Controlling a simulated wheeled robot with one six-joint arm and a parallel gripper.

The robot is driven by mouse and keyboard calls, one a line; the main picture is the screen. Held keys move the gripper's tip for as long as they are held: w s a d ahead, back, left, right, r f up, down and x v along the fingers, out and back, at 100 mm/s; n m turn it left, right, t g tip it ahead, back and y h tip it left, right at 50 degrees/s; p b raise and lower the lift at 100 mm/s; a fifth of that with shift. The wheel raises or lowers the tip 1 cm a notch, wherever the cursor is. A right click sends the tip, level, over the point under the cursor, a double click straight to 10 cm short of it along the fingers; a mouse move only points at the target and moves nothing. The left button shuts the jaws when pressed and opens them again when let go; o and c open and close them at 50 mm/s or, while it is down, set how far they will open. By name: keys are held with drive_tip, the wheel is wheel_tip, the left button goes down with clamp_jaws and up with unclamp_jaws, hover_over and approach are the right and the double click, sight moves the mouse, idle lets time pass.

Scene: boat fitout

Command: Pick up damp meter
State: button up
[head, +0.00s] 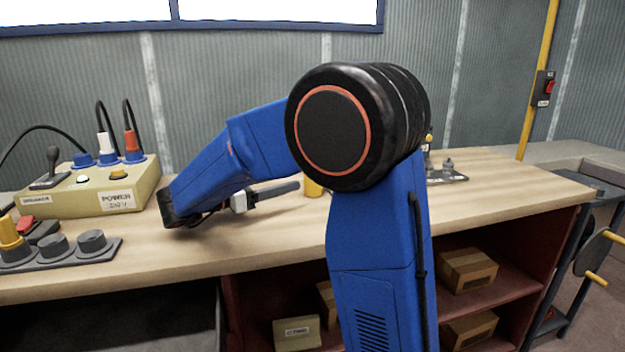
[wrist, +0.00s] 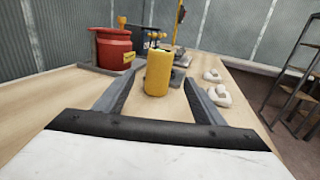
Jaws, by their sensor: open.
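A yellow, upright, rounded thing, which looks like the damp meter (wrist: 158,75), stands on the wooden bench in the wrist view. A dark part shows at its top. My gripper (wrist: 160,80) is open, with one grey finger to each side of the yellow thing. I cannot tell whether either finger touches it. In the head view my gripper (head: 296,186) reaches right, low over the bench. Only a sliver of the yellow thing (head: 312,187) shows there, at the fingertips; my arm hides the rest.
A red pot (wrist: 113,48) stands behind and left of the yellow thing. Pale small items (wrist: 222,95) lie to the right. In the head view a power box (head: 105,188) and a grey holder (head: 75,250) stand at left. The bench front is mostly clear.

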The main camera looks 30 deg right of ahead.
drive_tip(key=d, duration=1.1)
drive_tip(key=shift+w, duration=0.25)
drive_tip(key=c, duration=1.4)
drive_tip(key=shift+o, duration=0.2)
